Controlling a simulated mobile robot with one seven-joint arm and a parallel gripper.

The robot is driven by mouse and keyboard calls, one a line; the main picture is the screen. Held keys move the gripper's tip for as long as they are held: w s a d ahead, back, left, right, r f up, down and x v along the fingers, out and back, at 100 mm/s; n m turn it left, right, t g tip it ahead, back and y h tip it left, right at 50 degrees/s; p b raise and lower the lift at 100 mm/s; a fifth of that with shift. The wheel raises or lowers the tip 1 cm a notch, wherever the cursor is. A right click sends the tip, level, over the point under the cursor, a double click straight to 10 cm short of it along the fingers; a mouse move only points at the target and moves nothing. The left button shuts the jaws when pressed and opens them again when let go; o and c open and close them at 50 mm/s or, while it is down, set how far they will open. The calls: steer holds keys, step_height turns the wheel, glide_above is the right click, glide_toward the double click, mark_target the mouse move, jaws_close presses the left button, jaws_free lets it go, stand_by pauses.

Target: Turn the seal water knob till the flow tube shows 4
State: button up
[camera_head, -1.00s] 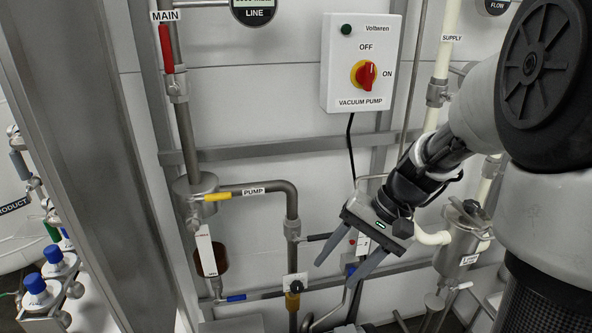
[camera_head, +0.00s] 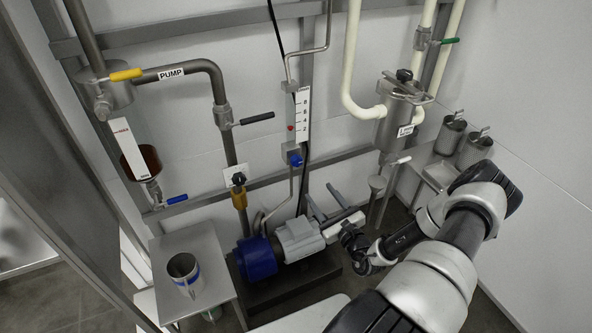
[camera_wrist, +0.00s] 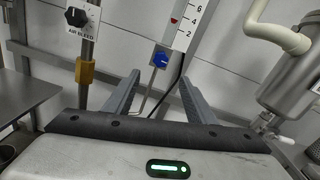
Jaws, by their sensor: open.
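The flow tube (camera_head: 302,115) is a narrow upright tube on the back wall with a white scale; it also shows in the wrist view (camera_wrist: 187,38). Its red float (camera_head: 291,128) looks level with 2 in the head view but nearer 4 in the wrist view, so I cannot tell the exact reading. The blue seal water knob (camera_head: 296,160) sits just below the tube. In the wrist view the knob (camera_wrist: 160,60) appears between and beyond the fingertips. My gripper (camera_head: 318,190) is open and empty, below and right of the knob, apart from it.
A black air bleed knob (camera_wrist: 76,17) is left of the blue knob. A blue-ended pump (camera_head: 257,258) stands below. A white pipe (camera_head: 349,80) and a steel canister (camera_head: 397,120) are on the right. A side table with a cup (camera_head: 184,272) is at left.

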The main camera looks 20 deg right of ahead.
mark_target(298, 163)
steer(key=w+b, duration=0.2)
steer(key=w, duration=0.6)
steer(key=w+b, duration=0.2)
steer(key=w, duration=0.7)
steer(key=shift+w+a+f, duration=0.15)
steer(key=shift+a, duration=0.05)
steer(key=c, duration=1)
steer(key=shift+m+p, duration=0.85)
steer(key=shift+m, duration=0.25)
steer(key=shift+c, duration=0.2)
steer(key=m+p, duration=0.1)
steer(key=m, duration=0.2)
steer(key=shift+m, duration=0.3)
steer(key=o, duration=1)
steer(key=shift+o, duration=0.2)
